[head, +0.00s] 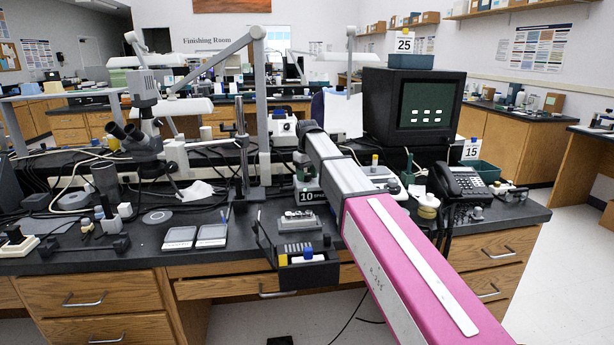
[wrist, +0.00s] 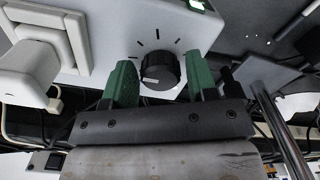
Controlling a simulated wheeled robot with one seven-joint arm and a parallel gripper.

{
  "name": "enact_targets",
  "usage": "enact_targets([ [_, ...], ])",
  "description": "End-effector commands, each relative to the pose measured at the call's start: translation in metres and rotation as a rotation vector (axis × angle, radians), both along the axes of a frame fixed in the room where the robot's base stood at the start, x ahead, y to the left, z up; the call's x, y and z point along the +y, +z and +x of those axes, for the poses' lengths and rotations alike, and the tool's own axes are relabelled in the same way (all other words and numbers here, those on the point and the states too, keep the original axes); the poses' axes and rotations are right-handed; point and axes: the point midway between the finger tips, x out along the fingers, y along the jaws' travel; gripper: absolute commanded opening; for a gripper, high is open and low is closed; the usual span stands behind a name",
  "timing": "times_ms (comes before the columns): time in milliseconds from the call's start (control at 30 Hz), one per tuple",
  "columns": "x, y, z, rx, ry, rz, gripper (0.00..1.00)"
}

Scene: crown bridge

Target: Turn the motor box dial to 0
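In the wrist view, a round black motor box dial (wrist: 160,71) sits on a white box face (wrist: 112,50). Dark tick marks fan out around its top. A white mark on the dial points to the left. My gripper (wrist: 161,62) is open, with one green finger on each side of the dial. The left finger is very close to the dial and a narrow gap shows on the right; I cannot tell whether either touches. In the head view, my arm reaches away over the bench, and the fingers and dial cannot be made out.
In the wrist view, a white block (wrist: 30,68) stands left of the dial and a metal rod (wrist: 280,130) at right. In the head view, a monitor (head: 413,108), a telephone (head: 464,184) and a microscope (head: 140,139) crowd the dark bench.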

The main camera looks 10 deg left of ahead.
Motion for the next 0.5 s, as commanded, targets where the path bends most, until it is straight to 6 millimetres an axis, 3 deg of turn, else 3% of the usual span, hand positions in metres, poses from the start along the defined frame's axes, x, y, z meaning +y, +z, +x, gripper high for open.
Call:
enact_targets([
  [333, 0.0, 0.001, 0.0, 0.001, -0.001, -0.001, 0.63],
  [500, 0.0, 0.017, 0.0, -0.001, -0.001, 0.001, 0.63],
])
